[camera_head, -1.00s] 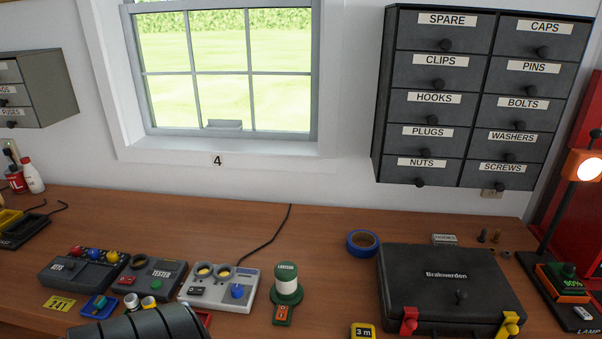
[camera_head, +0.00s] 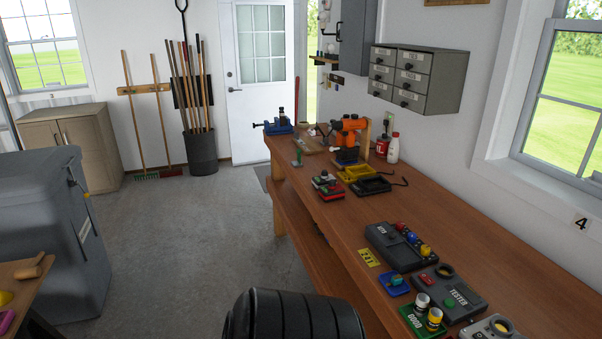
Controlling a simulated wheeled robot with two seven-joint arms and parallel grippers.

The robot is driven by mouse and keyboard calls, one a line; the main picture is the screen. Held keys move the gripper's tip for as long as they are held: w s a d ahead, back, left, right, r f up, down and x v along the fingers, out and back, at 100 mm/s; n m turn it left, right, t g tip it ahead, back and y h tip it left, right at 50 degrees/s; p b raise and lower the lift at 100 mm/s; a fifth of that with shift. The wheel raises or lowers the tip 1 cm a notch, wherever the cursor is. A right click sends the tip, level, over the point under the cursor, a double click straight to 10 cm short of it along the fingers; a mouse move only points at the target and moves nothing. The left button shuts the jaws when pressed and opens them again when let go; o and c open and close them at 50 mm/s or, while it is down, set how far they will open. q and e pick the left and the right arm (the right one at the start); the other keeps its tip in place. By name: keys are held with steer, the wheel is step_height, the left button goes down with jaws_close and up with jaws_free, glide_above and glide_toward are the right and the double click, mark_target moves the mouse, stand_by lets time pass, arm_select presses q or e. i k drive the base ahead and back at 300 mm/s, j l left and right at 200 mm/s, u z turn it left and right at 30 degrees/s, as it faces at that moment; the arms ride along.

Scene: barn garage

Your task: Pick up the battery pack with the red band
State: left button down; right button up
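On the bench, left of the yellow and black trays, sits a small group of dark blocks with red and pale parts (camera_head: 327,187). It is too small to tell for sure whether one of them is the battery pack with the red band. Neither of my grippers is in view. A dark ribbed part, which looks like my own arm, shows at the bottom edge.
The wooden bench (camera_head: 459,240) runs along the right wall. A yellow tray (camera_head: 352,177), black tray (camera_head: 372,188), orange tool (camera_head: 350,130), blue vise (camera_head: 277,127) and tester (camera_head: 447,293) stand on it. A grey bin (camera_head: 45,225) stands left. The floor (camera_head: 200,240) between is clear.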

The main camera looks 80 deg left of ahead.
mark_target(334, 191)
steer(key=u, duration=2.35)
steer(key=i+j+z, duration=0.15)
steer(key=z, duration=0.3)
steer(key=i+j+z, duration=0.2)
steer(key=z, duration=0.25)
steer(key=i+j+z, duration=0.1)
steer(key=j+z, duration=0.15)
steer(key=z, duration=0.2)
steer(key=i+j+z, duration=0.15)
steer(key=j, duration=0.45)
steer(key=i+j+z, duration=0.1)
steer(key=j, duration=0.5)
steer(key=i+j+z, duration=0.15)
steer(key=j, duration=0.45)
steer(key=i+j+z, duration=0.1)
steer(key=j, duration=0.5)
